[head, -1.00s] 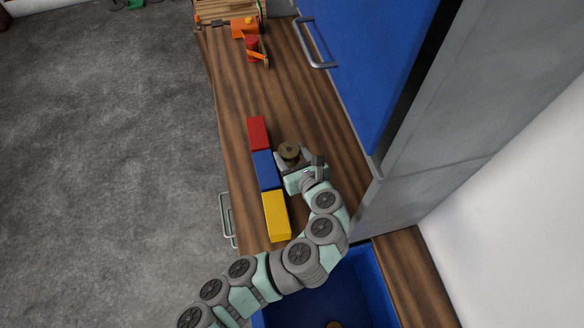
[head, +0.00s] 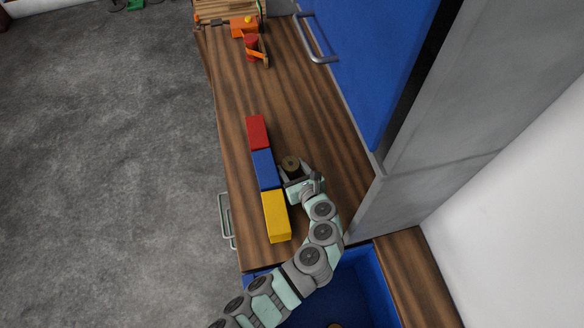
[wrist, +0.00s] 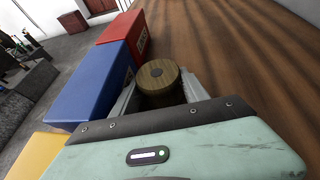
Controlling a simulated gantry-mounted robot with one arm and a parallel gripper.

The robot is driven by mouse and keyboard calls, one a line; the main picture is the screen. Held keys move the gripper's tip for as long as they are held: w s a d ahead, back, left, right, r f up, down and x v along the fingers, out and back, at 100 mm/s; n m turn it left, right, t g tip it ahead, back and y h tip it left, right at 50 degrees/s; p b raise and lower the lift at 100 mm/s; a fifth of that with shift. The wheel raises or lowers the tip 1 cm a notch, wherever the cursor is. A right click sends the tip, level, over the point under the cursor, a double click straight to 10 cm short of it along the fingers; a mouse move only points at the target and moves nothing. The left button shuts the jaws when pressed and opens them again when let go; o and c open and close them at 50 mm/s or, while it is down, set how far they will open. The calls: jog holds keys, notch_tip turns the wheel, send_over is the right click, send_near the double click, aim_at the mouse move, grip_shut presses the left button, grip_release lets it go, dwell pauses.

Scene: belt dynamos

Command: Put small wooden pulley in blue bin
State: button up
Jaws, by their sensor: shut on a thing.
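The small wooden pulley (head: 291,163) is a short brown cylinder with a dark spot in the middle of its top. My gripper (head: 293,171) is shut on it, beside the blue block on the wooden top. In the wrist view the pulley (wrist: 159,82) stands upright between the two grey fingers. Its lower part is hidden by my gripper, so I cannot tell whether it touches the wood. The blue bin (head: 372,284) is at the bottom of the head view, partly covered by my arm. A small part of a brownish thing shows inside it at the bottom edge.
A red block (head: 257,131), a blue block (head: 265,168) and a yellow block (head: 276,216) stand in a row just left of my gripper. A blue cabinet door (head: 365,60) with a metal handle rises on the right.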

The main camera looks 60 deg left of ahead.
aim_at(295, 172)
jog(key=o, duration=1.1)
jog(key=shift+o, duration=0.2)
jog(key=shift+d+r, duration=0.15)
jog(key=shift+r, duration=0.05)
jog(key=shift+o, duration=0.9)
jog(key=v, duration=0.3)
jog(key=shift+o, duration=1)
jog(key=shift+d+r, duration=0.15)
jog(key=shift+d, duration=0.1)
